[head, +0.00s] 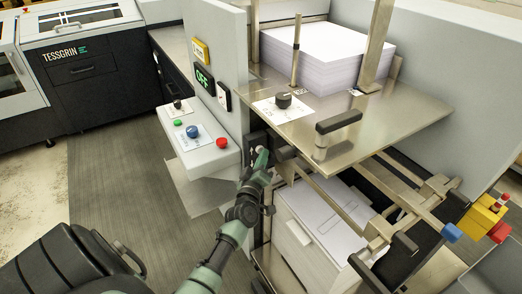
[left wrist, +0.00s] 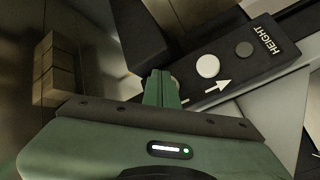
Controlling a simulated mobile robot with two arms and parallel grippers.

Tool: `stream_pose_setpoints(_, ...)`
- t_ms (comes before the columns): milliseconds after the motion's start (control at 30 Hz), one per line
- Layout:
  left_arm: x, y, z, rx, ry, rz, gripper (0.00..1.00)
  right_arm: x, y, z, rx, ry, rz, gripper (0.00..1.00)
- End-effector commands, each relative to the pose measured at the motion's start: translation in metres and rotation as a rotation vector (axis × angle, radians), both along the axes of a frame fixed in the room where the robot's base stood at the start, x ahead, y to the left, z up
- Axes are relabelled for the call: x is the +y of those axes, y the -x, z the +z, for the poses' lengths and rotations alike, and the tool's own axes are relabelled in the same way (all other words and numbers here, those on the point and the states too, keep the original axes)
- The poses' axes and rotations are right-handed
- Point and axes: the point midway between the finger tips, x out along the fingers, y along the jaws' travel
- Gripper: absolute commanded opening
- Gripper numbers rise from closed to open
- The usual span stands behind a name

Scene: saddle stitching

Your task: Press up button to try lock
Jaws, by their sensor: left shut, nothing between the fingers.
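A black control panel (left wrist: 185,65) marked HEIGHT carries a round white button (left wrist: 207,66), a round dark grey button (left wrist: 244,48) and white arrow marks. I cannot tell which button is the up one. My left gripper (left wrist: 160,88) is shut and empty, its green fingertips at the near edge of the panel, short of the white button in the picture. The fingers hide part of the panel there, and I cannot tell whether they touch it. In the head view my left gripper (head: 259,165) reaches beneath the metal table, beside the grey upright panel. My right gripper is not in view.
A metal table (head: 400,115) with a paper stack (head: 318,55) overhangs on the right. A yellow box (head: 480,220) is at far right.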

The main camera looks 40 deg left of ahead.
Motion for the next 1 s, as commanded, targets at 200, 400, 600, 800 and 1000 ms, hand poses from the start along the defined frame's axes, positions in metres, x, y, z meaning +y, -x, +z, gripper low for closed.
stream_pose_setpoints(200,-0.010,0.005,0.000,0.001,0.001,0.000,0.00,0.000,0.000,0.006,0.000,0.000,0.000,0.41)
stream_pose_setpoints(400,-0.011,0.005,0.000,0.001,0.000,-0.001,0.00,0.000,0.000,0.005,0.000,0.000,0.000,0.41)
stream_pose_setpoints(600,-0.014,0.006,0.000,0.002,0.002,-0.002,0.00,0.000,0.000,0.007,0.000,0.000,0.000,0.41)
stream_pose_setpoints(800,-0.030,0.013,0.001,0.002,0.003,-0.002,0.00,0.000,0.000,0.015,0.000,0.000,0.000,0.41)
stream_pose_setpoints(1000,-0.048,0.020,0.001,0.002,0.003,-0.002,0.00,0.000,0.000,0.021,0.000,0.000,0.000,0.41)
